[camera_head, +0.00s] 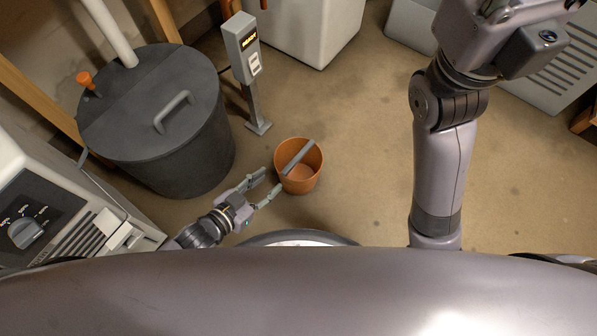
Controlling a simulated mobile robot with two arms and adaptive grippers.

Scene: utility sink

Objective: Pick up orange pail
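The orange pail (300,181) stands upright on the floor, a little left of the middle of the head view. A grey bar, probably its handle, lies slantwise across its open top. My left gripper (268,184) is low beside the pail's left side. Its two fingers are spread apart, with nothing seen between them. One fingertip is close to the pail's rim and the other close to its lower left side; I cannot tell whether either touches. My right arm rises at the right, and its gripper fingers are not visible.
A dark grey lidded tank (185,150) stands left of the pail. A grey post with a display (246,60) stands behind it. A white appliance (40,200) is at the left front. White cabinets (310,30) stand at the back. Floor right of the pail is clear.

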